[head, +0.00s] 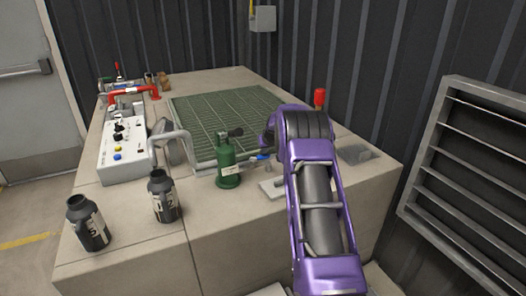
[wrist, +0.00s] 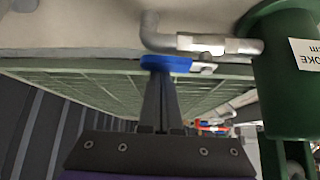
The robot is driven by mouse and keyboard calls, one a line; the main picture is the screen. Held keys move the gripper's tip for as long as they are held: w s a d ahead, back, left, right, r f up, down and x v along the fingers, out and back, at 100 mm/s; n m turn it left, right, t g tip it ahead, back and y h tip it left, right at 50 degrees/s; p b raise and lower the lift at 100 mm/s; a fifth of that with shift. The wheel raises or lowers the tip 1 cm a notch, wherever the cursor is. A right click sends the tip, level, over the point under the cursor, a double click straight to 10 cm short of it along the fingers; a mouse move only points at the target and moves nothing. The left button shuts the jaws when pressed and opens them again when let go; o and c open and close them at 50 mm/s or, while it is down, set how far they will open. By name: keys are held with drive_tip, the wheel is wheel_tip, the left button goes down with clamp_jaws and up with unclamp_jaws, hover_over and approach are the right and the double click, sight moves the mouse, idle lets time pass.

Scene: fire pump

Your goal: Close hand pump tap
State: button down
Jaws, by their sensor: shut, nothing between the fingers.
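The green hand pump (head: 228,168) stands upright on the bench in the head view. Its small blue tap handle (head: 262,157) shows at its right, just left of my purple arm. In the wrist view, which looks upside down, the green pump (wrist: 288,75) is at the right. A metal pipe fitting (wrist: 215,45) runs left from it, with the blue tap handle (wrist: 166,63) beside it. My gripper (wrist: 160,76) is shut and empty, its fingertips right at the blue handle; I cannot tell whether they touch. My arm hides the gripper in the head view.
Two dark bottles (head: 88,222) (head: 164,196) stand at the bench's front left. A white control box (head: 123,145) and red pipework (head: 132,92) lie behind them. A green grating (head: 225,115) covers the middle. A red-topped part (head: 319,97) stands behind my arm; a louvred vent (head: 470,170) is at the right.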

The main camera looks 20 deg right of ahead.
drive_tip(key=m+h, duration=0.1)
drive_tip(key=s+m+h, duration=0.1)
drive_tip(key=m, duration=0.1)
drive_tip(key=shift+s+a, duration=0.2)
drive_tip(key=shift+s+d+g, duration=0.1)
drive_tip(key=shift+s+g, duration=0.15)
drive_tip(key=shift+g, duration=0.05)
drive_tip(key=shift+s+f+b, duration=0.1)
drive_tip(key=shift+s+b, duration=0.3)
drive_tip(key=shift+b, duration=0.3)
drive_tip(key=shift+s+a+b, duration=0.55)
drive_tip(key=shift+s+b, duration=0.15)
drive_tip(key=shift+b, duration=0.2)
drive_tip(key=shift+s+a+b, duration=0.5)
drive_tip(key=shift+a+b, duration=0.15)
drive_tip(key=shift+b, duration=0.05)
drive_tip(key=shift+s+a+b, duration=0.25)
drive_tip(key=shift+a+b, duration=0.2)
drive_tip(key=shift+a, duration=0.2)
